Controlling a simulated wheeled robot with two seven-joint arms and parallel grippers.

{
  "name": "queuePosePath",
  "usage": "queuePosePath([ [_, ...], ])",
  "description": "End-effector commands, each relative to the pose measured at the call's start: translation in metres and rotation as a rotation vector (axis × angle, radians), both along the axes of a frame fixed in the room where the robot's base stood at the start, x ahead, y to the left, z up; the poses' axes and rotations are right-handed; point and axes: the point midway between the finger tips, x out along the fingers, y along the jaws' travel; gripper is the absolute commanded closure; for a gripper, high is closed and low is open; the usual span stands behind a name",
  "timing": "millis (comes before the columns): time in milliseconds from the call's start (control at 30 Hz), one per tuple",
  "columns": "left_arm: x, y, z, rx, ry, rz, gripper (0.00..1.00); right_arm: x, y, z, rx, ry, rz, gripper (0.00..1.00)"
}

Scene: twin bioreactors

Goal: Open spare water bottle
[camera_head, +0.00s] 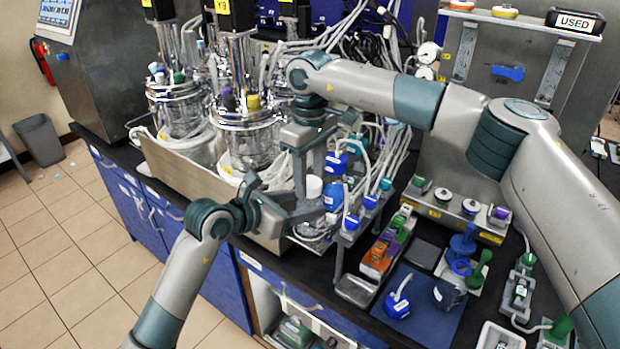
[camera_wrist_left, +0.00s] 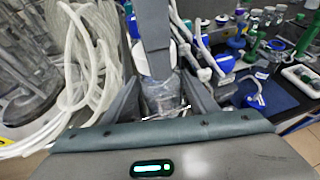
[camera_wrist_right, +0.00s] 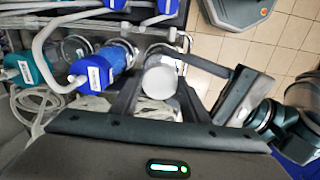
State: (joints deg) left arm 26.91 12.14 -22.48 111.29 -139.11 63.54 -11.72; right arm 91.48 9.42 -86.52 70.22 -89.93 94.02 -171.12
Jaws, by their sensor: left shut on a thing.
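The spare water bottle shows mainly as a white round cap (camera_head: 313,187) near the rack's front edge; the cap also shows in the right wrist view (camera_wrist_right: 160,77). A clear bottle body (camera_wrist_left: 163,98) shows between the left fingers in the left wrist view. My left gripper (camera_head: 300,212) is shut on the bottle body from the left. My right gripper (camera_head: 309,172) points down from above, its fingers on either side of the cap; whether they press on it cannot be told. The cap looks seated on the bottle. The lower body is largely hidden.
Blue-capped bottles (camera_head: 334,163) with tubing stand close to the right of the grippers. Glass bioreactors (camera_head: 247,135) stand behind in a metal tray. A blue mat (camera_head: 425,318) with blue-capped vessels lies at right front. White tubes hang close by.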

Motion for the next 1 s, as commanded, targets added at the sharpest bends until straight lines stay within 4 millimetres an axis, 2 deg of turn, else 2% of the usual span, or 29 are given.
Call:
queuePosePath([
  [33,-0.001,0.0,-0.001,0.0,0.003,-0.001,1.0,0.001,-0.001,0.0,0.0,-0.002,-0.003,0.48],
  [67,-0.001,0.0,-0.001,0.0,0.003,-0.001,1.0,0.001,-0.001,0.0,0.0,-0.002,-0.003,0.41],
  [433,0.0,0.0,-0.001,0.001,0.002,-0.001,1.0,0.0,0.0,0.003,0.0,-0.001,-0.002,0.41],
  [800,0.0,0.0,-0.001,0.001,0.002,-0.001,1.0,0.001,0.0,0.039,0.001,-0.002,-0.002,0.41],
  [1000,0.0,0.0,-0.001,0.001,0.002,-0.001,1.0,0.0,0.0,0.045,0.001,0.001,-0.002,0.41],
])
